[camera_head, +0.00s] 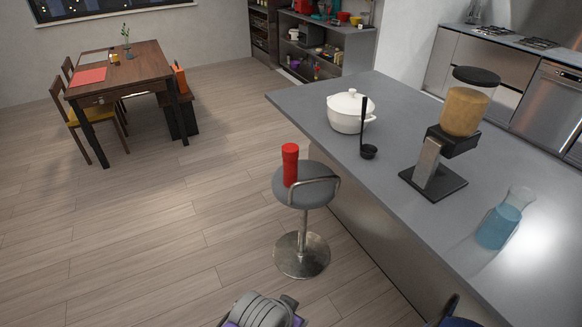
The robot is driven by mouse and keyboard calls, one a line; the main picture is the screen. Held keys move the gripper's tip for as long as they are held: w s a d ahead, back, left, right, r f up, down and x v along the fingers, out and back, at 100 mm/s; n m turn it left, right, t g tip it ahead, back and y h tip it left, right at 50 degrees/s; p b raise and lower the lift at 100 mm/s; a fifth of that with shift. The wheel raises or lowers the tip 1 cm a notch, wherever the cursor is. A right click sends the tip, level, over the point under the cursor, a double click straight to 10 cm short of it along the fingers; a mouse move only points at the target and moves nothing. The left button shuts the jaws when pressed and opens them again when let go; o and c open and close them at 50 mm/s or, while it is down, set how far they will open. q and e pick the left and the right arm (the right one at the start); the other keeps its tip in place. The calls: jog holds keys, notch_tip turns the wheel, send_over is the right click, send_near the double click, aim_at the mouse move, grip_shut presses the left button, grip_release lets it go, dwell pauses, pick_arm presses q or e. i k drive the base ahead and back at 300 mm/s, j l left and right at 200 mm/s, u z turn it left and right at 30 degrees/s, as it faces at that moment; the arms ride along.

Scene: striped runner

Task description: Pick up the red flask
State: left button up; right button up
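The red flask (290,165) stands upright on the grey round seat of a bar stool (318,192), near the seat's left side. Its full height shows and nothing covers it. No gripper fingers are visible near it or elsewhere in the head view. A grey, rounded part with purple and dark pieces is cut off at the bottom edge, and a dark blue part is cut off farther right; I cannot make out fingers on either.
The stool stands beside a grey counter (400,110) holding a white pot (347,112), a black ladle (368,150), a dispenser (440,165) and a blue-filled jug (500,222). A dining table (135,62) with chairs stands back left. The wooden floor left of the stool is clear.

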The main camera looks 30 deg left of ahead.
aim_at(290, 169)
jog(key=i+j+z, duration=0.2)
jog(key=j+z, duration=0.2)
jog(key=j, duration=1.2)
jog(key=j+z, duration=0.35)
jog(key=j, duration=1.3)
jog(key=i+j+z, duration=0.1)
jog(key=i+j, duration=0.35)
jog(key=j, duration=0.2)
jog(key=l+z, duration=0.05)
